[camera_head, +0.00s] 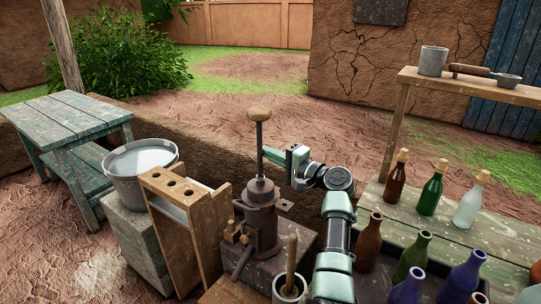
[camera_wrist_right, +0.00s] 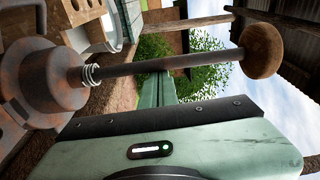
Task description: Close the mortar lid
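A rusty metal vessel (camera_head: 261,215), which looks like the mortar, stands on a block at the middle of the head view. A dark rod (camera_head: 259,150) rises upright from its top and ends in a round wooden knob (camera_head: 259,115). I cannot make out a separate lid or whether it is closed. In the right wrist view the vessel (camera_wrist_right: 40,85) is at left, the rod (camera_wrist_right: 190,61) runs across and the knob (camera_wrist_right: 262,50) is at right. My right gripper (camera_head: 267,153) is beside the rod, its fingers close together; contact is unclear. My left gripper is out of view.
A grey cup (camera_head: 290,293) with a wooden stick stands in front. A wooden rack (camera_head: 185,190) and a bucket (camera_head: 141,168) are left. Several bottles, including a green one (camera_head: 430,193), stand right, below a shelf (camera_head: 480,86). Open ground lies behind.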

